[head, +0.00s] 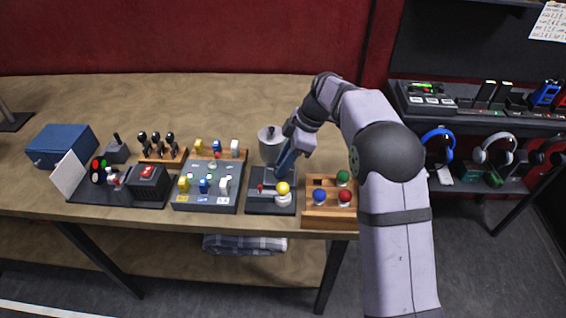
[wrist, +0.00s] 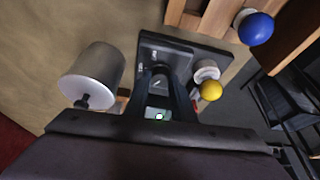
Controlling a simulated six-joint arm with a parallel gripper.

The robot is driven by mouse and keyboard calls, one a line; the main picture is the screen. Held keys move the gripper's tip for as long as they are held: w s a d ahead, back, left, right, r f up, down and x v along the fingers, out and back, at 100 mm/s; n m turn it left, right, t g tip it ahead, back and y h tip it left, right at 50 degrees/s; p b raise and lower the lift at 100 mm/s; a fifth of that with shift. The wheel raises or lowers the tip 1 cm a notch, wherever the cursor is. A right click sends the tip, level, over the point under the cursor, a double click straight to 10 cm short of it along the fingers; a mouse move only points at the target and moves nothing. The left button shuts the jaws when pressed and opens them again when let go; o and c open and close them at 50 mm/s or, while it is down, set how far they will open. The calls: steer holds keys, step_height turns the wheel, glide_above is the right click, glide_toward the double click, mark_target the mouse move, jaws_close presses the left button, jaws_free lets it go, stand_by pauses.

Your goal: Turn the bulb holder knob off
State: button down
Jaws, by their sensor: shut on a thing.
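The bulb holder is a dark grey box (head: 262,206) near the table's front edge; it also shows in the wrist view (wrist: 180,48). A yellow bulb (head: 283,188) sits on its white socket (head: 283,201). They also show in the wrist view, the yellow bulb (wrist: 211,91) beside the white socket (wrist: 206,70). A dark round knob (wrist: 160,76) lies between my fingertips, with small white marks on the box around it. My gripper (head: 281,172) reaches down to the back of the box and is shut on the knob, which it hides in the head view.
A grey lampshade-like cup (head: 270,146) stands close behind the box. A wooden rack (head: 318,214) with blue, red and green balls is just right. A grey panel (head: 208,196) with coloured switches is just left. A blue box (head: 62,146) stands far left. The table behind is clear.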

steer(key=shift+n, duration=0.5)
steer(key=c, duration=1.5)
jaws_free()
steer(key=shift+r, duration=0.1)
steer(key=b+v, duration=0.1)
steer(key=v, duration=0.6)
steer(key=shift+w, duration=0.15)
